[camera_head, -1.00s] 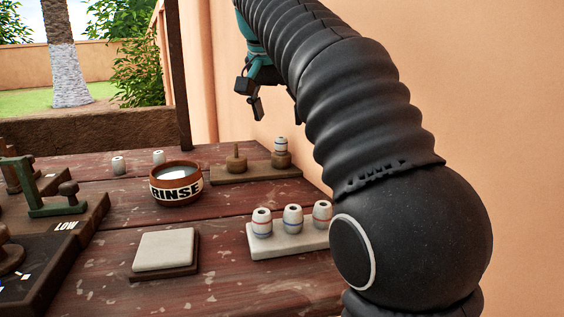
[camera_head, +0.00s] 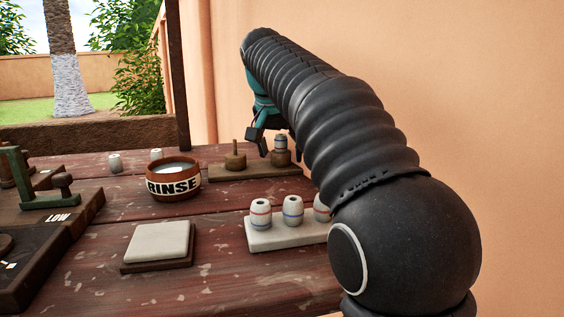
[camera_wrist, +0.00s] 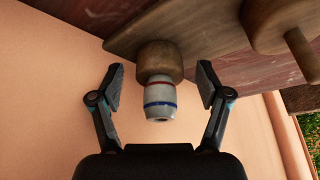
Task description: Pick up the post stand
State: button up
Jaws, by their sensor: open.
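The post stand (camera_head: 228,176) is a brown wooden board on the far part of the table by the wall. It bears a round wooden base with a bare upright post (camera_head: 235,147) on the left. On its right base (camera_head: 281,158) sits a white bead (camera_head: 281,143) with red and blue bands. My gripper (camera_head: 265,142) is open, close to the bead end. In the wrist view, my gripper's fingers (camera_wrist: 160,82) stand apart on either side of the bead (camera_wrist: 159,98) and its base (camera_wrist: 160,60), touching neither. The board (camera_wrist: 128,40) shows behind, partly cut off.
A rinse bowl (camera_head: 173,187) stands left of the stand. A pale rack (camera_head: 280,238) with banded beads and a square pale pad (camera_head: 158,243) lie nearer. The wall (camera_head: 470,100) rises close on the right. A dark board marked LOW (camera_head: 60,230) is at left.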

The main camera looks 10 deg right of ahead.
aim_at(281, 136)
jog(key=c, duration=1.1)
jog(key=shift+r, duration=0.15)
jog(key=shift+r+p, duration=1.05)
jog(key=shift+r, duration=0.9)
jog(key=s+d+r, duration=0.2)
jog(key=d, duration=0.1)
jog(key=s+d+r+p, duration=0.1)
jog(key=s+d+r, duration=0.1)
jog(key=d, duration=0.1)
jog(key=s+d+r+p, duration=0.1)
jog(key=s+d+r, duration=0.1)
jog(key=d, duration=0.2)
jog(key=shift+r, duration=0.4)
